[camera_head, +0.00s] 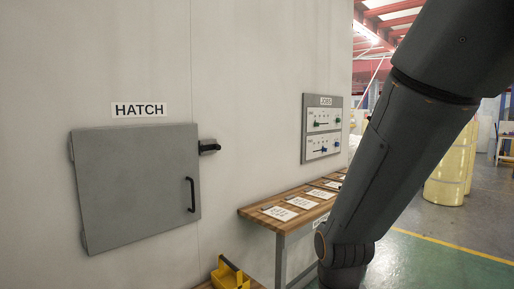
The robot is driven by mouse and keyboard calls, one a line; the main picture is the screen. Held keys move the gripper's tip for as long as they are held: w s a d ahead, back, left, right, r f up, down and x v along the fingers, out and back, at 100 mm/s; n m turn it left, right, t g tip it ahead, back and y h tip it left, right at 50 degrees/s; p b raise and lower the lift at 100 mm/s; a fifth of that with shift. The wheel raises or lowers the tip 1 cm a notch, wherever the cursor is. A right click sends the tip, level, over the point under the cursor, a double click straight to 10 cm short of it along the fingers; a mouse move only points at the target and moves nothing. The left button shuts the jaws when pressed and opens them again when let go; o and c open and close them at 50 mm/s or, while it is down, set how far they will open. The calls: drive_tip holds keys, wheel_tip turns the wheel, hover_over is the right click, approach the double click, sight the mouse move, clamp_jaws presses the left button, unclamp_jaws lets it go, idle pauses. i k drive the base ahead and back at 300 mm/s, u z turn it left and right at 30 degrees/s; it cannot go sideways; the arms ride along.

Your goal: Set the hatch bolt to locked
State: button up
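The grey hatch (135,185) is a square door set on the pale wall at the left, under a HATCH label (138,110). It looks closed, flush with the wall. A black vertical handle (191,195) is on its right side. The hatch bolt (209,147) is a small dark piece on a mount just right of the door's upper right edge. Whether it reaches over the door is too small to tell. My gripper is not in view; only dark links of my arm cross the right side of the picture, apart from the hatch.
A wooden bench (262,205) with several white cards stands along the wall, right of the hatch. Above it hangs a grey panel (307,150) with green and blue sliders. A yellow bin (229,274) is low, below right of the hatch. Yellow drums (447,178) stand farther back right.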

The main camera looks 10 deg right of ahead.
sight(203, 148)
drive_tip(key=z, duration=0.1)
drive_tip(key=i, duration=1.25)
drive_tip(key=u, duration=0.2)
